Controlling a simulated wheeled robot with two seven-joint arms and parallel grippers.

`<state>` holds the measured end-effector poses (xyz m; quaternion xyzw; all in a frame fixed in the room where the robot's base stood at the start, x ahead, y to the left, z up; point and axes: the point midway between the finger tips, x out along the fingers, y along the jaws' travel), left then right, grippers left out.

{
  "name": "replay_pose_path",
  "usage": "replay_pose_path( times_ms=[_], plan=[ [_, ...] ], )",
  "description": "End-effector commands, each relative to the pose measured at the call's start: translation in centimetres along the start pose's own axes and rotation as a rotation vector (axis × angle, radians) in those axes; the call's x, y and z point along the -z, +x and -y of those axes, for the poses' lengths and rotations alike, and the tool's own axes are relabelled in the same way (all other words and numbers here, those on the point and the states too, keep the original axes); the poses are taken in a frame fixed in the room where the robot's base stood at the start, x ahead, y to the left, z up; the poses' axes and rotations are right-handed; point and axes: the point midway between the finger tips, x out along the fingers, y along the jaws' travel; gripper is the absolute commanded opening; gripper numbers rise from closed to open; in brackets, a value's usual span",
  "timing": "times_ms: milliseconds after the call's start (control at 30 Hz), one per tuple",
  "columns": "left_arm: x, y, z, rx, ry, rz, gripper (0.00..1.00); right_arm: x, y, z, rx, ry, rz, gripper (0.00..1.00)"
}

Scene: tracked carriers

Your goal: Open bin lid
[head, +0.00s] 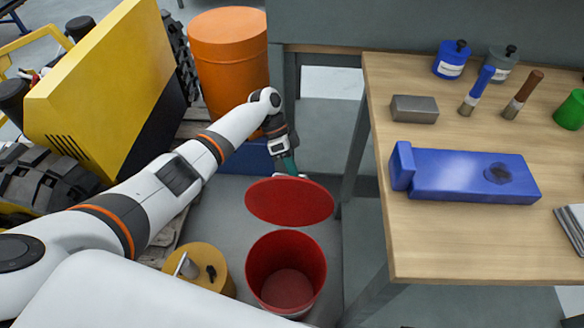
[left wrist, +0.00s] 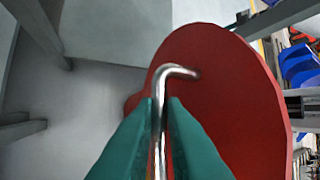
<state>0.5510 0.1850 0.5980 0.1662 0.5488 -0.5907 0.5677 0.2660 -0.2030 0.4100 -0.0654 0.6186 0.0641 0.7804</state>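The red bin (head: 318,262) stands on the floor left of the workbench, and its open top shows the empty inside. Its round red lid (head: 290,202) is apart from the rim, above and behind it in the head view, and tilted. My left gripper (head: 288,168) is behind the lid's far edge. In the left wrist view, its teal fingers (left wrist: 160,125) are closed around the bent metal handle (left wrist: 158,85) of the red lid (left wrist: 225,90). My right gripper is in neither view.
A wooden workbench (head: 450,245) on the right holds a blue block (head: 450,177), a grey block (head: 414,109), brushes and jars. An orange barrel (head: 230,55) and a yellow machine (head: 105,75) stand behind my left arm. A yellow can (head: 205,262) stands left of the bin.

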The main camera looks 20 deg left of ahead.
Motion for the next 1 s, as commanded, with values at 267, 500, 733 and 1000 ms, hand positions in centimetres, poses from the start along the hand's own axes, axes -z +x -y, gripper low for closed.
replay_pose_path(
  times_ms=[267,500,733,1000],
  plan=[
    [0.5,0.7,0.1,0.009,-0.006,-0.009,0.32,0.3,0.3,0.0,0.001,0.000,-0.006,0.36],
    [0.3,-0.2,0.0,0.005,-0.005,-0.006,0.32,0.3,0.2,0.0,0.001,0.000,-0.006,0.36],
    [0.3,-4.4,0.0,0.004,-0.005,-0.006,0.32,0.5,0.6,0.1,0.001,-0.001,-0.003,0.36],
    [0.3,-9.5,0.0,0.006,-0.006,-0.008,0.32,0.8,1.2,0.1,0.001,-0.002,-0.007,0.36]
  ],
)
